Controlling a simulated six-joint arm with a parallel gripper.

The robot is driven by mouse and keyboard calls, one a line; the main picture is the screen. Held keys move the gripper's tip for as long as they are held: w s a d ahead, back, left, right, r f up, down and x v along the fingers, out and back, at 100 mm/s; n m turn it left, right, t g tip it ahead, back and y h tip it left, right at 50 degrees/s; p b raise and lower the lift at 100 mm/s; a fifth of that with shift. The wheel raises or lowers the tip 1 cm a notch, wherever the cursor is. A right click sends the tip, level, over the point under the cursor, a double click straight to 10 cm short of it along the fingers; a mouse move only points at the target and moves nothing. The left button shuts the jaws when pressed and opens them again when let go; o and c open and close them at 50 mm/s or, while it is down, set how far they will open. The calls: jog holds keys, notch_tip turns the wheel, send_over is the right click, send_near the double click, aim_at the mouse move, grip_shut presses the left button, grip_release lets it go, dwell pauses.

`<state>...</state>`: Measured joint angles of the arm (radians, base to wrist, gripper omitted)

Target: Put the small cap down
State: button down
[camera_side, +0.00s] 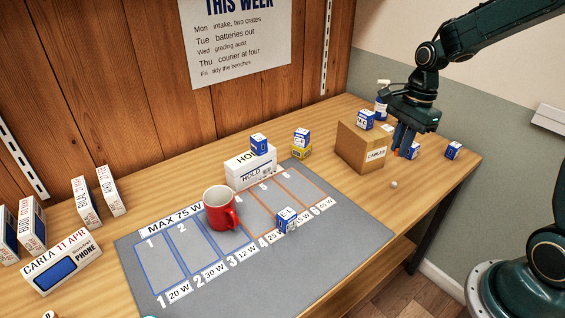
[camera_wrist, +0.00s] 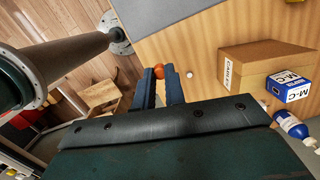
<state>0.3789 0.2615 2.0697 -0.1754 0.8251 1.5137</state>
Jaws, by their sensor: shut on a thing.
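My gripper (camera_side: 402,148) is near the right end of the table, beside the cardboard CABLES box, with its fingers pointing down. In the wrist view it (camera_wrist: 159,88) is shut on a small rounded orange cap (camera_wrist: 158,71) held at the fingertips. Only a sliver of the orange cap (camera_side: 397,152) shows at the fingertips in the side view; the fingers hide the rest. The fingertips look a little above the wood, but the exact gap cannot be told. A small whitish round piece (camera_side: 394,184) lies apart on the table in front of the gripper.
Blue boxes (camera_side: 453,150) (camera_side: 413,150) and a bottle (camera_side: 382,100) are nearby. A red mug (camera_side: 218,210) stands on the grey mat (camera_side: 345,235). Bare wood lies in front of the gripper.

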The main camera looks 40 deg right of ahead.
jog(key=w+a+f+n+g+h, duration=0.1)
jog(key=w+a+f+n, duration=0.3)
jog(key=n, duration=0.5)
jog(key=w+a+f+n, duration=0.1)
jog(key=a+f+n, duration=0.5)
jog(key=n, duration=0.3)
jog(key=w+a, duration=0.3)
jog(key=a, duration=0.2)
jog(key=w+a+m, duration=0.1)
jog(key=w+a, duration=0.1)
jog(key=a, duration=0.3)
jog(key=w+a+f+m, duration=0.1)
jog(key=w+a, duration=0.2)
jog(key=a, duration=0.3)
jog(key=shift+w, duration=0.3)
jog(key=w+a+m, duration=0.4)
jog(key=a+m, duration=0.3)
jog(key=a, duration=0.4)
jog(key=w+a+m+t+y, duration=0.1)
jog(key=w+a+m, duration=0.3)
jog(key=a+m, duration=0.4)
jog(key=shift+w+a+f, duration=0.2)
jog(key=shift+w+a, duration=0.05)
jog(key=shift+a, duration=1.1)
